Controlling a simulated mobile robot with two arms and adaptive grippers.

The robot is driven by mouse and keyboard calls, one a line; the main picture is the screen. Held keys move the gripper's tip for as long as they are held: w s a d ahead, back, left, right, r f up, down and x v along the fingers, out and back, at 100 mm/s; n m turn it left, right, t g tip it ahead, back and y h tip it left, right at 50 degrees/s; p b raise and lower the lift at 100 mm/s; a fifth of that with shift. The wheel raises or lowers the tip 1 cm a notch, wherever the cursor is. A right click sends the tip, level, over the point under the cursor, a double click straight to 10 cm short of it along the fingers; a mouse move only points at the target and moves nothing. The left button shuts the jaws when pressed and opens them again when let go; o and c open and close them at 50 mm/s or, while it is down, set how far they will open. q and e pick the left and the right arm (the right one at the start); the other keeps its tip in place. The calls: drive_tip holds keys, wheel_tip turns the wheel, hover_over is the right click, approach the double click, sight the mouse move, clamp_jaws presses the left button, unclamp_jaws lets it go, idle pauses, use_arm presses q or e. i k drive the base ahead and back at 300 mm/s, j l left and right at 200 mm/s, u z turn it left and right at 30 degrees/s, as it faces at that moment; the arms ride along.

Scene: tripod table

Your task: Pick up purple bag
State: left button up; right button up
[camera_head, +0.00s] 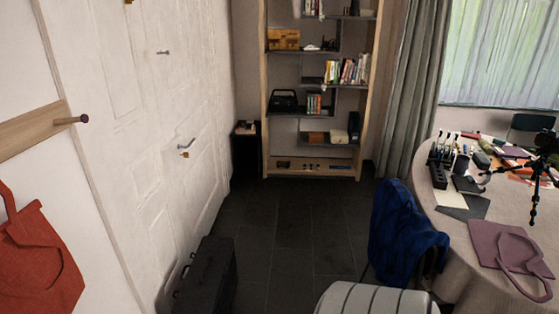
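The purple bag (503,249) lies flat on the round table (462,252) at the right of the head view. Its handle loops toward the lower right and hangs at the table's front edge. Neither of my grippers shows in the head view, and nothing is seen touching the bag.
A blue garment (402,232) hangs over a chair left of the table. A striped seat (375,300) is at the bottom. A tripod (537,170) and several items crowd the table behind the bag. A dark case (206,277) stands by the door. The dark floor (290,235) between is clear.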

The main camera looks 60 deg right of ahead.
sight(507, 249)
drive_tip(key=z, duration=3.65)
